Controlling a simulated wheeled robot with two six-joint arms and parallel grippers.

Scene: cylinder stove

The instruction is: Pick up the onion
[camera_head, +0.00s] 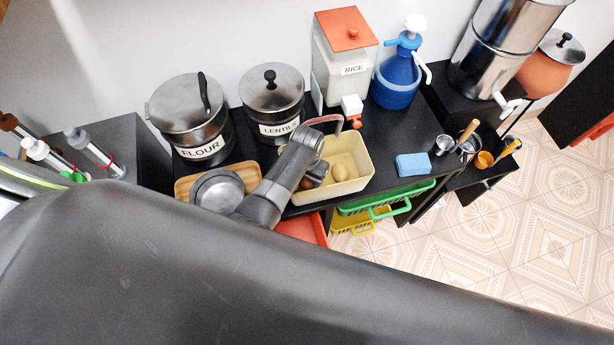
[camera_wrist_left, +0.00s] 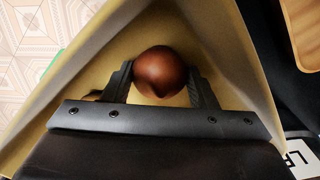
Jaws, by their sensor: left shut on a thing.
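The onion (camera_wrist_left: 160,72) is a round, reddish-brown ball in the left wrist view, between the two dark fingers of my left gripper (camera_head: 314,176). The fingers touch it from both sides, and the gripper is shut on it. The gripper reaches down into a pale yellow bin (camera_head: 358,184) on the black counter. The bin's walls surround the onion in the wrist view. In the head view the onion is mostly hidden by the gripper and arm. My right gripper is not in view.
A tan, potato-like item (camera_head: 340,172) lies in the bin. Flour (camera_head: 200,118) and lentil (camera_head: 273,98) pots, a rice dispenser (camera_head: 345,55) and a blue jug (camera_head: 397,80) stand behind. A wooden tray (camera_head: 183,189) sits left, a blue sponge (camera_head: 413,164) right.

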